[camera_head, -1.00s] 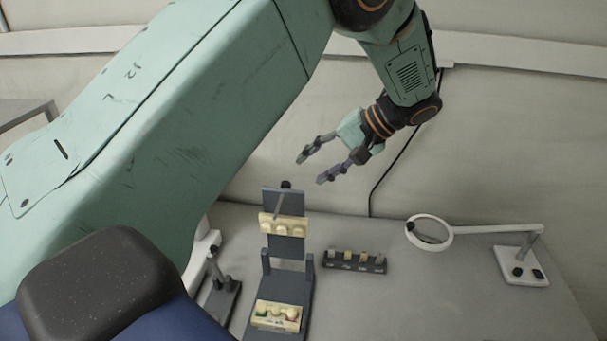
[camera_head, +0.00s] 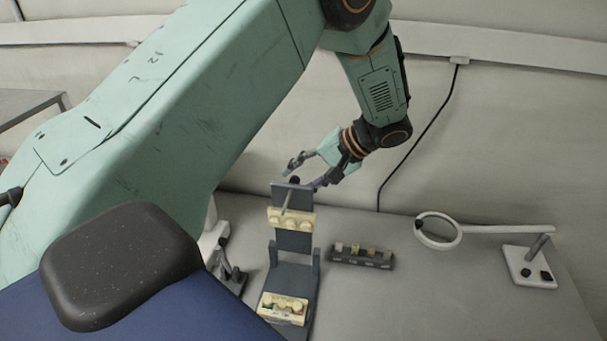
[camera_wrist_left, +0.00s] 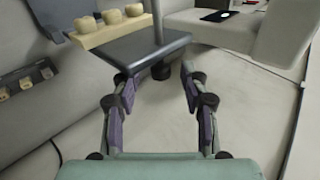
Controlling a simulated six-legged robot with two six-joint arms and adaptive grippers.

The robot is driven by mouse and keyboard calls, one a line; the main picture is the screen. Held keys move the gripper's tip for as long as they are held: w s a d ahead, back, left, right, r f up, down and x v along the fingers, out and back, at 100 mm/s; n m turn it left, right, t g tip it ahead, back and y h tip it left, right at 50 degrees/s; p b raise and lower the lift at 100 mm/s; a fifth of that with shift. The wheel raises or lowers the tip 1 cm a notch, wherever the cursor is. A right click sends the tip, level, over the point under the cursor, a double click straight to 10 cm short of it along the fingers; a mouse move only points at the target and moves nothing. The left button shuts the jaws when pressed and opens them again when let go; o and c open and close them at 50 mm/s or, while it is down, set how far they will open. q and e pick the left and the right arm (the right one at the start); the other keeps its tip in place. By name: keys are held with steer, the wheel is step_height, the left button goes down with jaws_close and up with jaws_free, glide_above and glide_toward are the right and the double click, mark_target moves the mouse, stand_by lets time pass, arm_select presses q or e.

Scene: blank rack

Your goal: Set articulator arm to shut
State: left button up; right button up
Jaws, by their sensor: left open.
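The articulator stands on the grey table with its dark upper arm (camera_head: 292,240) raised upright above its base. A cream tooth cast (camera_head: 281,218) is fixed on the upper arm, and another cast (camera_head: 283,308) sits on the base. Contact cannot be told. My right gripper is out of view.
A dark rack of small blocks (camera_head: 361,256) stands right of the articulator. A white ring magnifier (camera_head: 438,243) on a stand is farther right. A small dark stand (camera_head: 229,272) is close on the left. The front right table is clear.

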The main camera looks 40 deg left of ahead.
arm_select(q)
steer(key=shift+d+r, duration=0.1)
steer(key=shift+c, duration=0.6)
steer(key=shift+s, duration=0.1)
steer(key=shift+c, duration=1.4)
jaws_close()
